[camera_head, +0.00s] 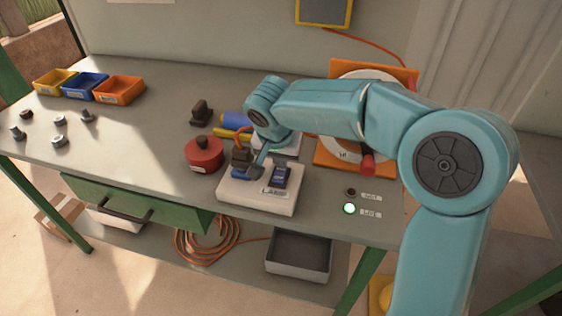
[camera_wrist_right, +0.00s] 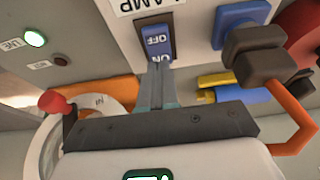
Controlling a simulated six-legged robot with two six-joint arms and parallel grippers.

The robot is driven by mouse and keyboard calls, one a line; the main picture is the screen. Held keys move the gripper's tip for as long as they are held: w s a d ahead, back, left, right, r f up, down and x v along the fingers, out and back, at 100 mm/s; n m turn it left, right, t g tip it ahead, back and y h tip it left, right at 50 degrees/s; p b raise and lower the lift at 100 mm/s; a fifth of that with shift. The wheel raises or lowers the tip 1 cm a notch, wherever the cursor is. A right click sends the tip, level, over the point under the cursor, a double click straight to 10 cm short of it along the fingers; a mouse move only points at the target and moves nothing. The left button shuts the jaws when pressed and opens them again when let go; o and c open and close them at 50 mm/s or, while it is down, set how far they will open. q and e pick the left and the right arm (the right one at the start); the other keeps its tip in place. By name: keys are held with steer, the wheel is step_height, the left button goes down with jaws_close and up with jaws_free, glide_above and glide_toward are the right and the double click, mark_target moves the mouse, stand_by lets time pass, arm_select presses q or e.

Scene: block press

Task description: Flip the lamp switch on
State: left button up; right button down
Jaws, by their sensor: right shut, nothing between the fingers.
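The lamp switch (camera_head: 281,176) is a dark blue rocker on a pale box (camera_head: 236,197) on the bench. In the right wrist view the rocker (camera_wrist_right: 157,40) is marked OFF and ON, beside a LAMP label (camera_wrist_right: 150,4). My right gripper (camera_head: 258,168) is shut and empty, low over the box, just left of the rocker in the head view. In the right wrist view its fingertips (camera_wrist_right: 158,68) overlap the rocker's ON end; whether they touch it I cannot tell. Which end is pressed in is unclear. My left gripper is not in view.
A blue part (camera_head: 240,174) and a dark plug-like piece (camera_head: 240,156) with an orange cable sit left of the rocker. A red knobbed pot (camera_head: 203,154) stands further left. A green light (camera_head: 349,209) is lit; the lamp beside it (camera_head: 350,191) is dark.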

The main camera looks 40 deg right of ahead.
steer(key=shift+f, duration=0.5)
